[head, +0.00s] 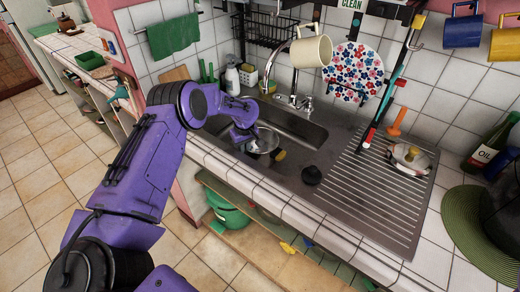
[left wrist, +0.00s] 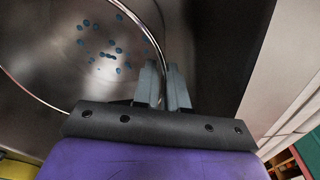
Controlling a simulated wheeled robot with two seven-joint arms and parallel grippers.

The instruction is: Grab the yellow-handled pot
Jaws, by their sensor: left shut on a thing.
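A metal pot (head: 266,142) with a yellow handle (head: 280,156) is at the sink, by the front edge of the basin. My left gripper (head: 246,137) is at the pot's left side in the head view. In the left wrist view, the fingers of my left gripper (left wrist: 164,82) are shut on the rim of the pot (left wrist: 45,98), one finger on each side. Bluish spots show on the metal inside the rim. A yellow part, probably the handle, shows at the lower left corner. I cannot tell whether the pot touches the sink. My right gripper is not in view.
The faucet (head: 292,85) stands behind the basin. A dark round object (head: 312,175) lies right of the pot. A lidded pot (head: 410,158) sits on the ridged drainboard (head: 372,195). A cream mug (head: 311,51) hangs above. A green tub (head: 228,212) is on the shelf below.

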